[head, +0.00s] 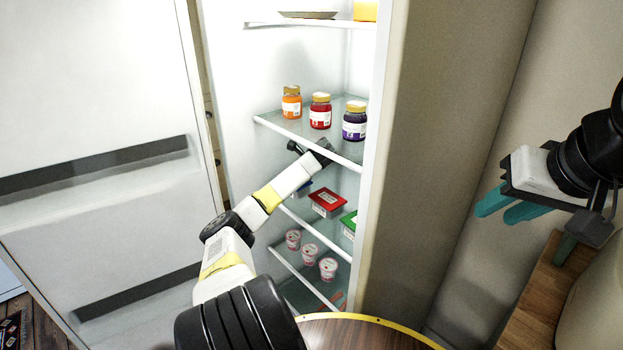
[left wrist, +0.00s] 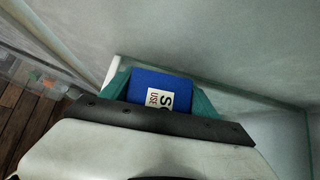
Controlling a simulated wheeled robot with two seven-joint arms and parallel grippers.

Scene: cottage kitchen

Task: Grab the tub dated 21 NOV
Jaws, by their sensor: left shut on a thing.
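A blue-lidded tub (left wrist: 150,82) sits between the teal fingers of my left gripper (left wrist: 162,90), which is shut on it. Its white label is partly cut off and no date can be read. In the head view only a small blue patch of this tub (head: 305,188) shows beside my left arm, at the middle fridge shelf; the left fingers are hidden there. A red-lidded tub (head: 327,202) and a green-lidded tub (head: 349,222) stand to its right; their labels are too small to read. My right gripper (head: 528,230) is open and empty, outside the fridge at the right.
Several jars, such as the red one (head: 320,112), stand on the shelf above. Small cups (head: 293,240) stand on the shelf below. The open fridge door (head: 100,120) is at left, the fridge side wall (head: 430,150) at right. A round table edge (head: 375,322) is in front.

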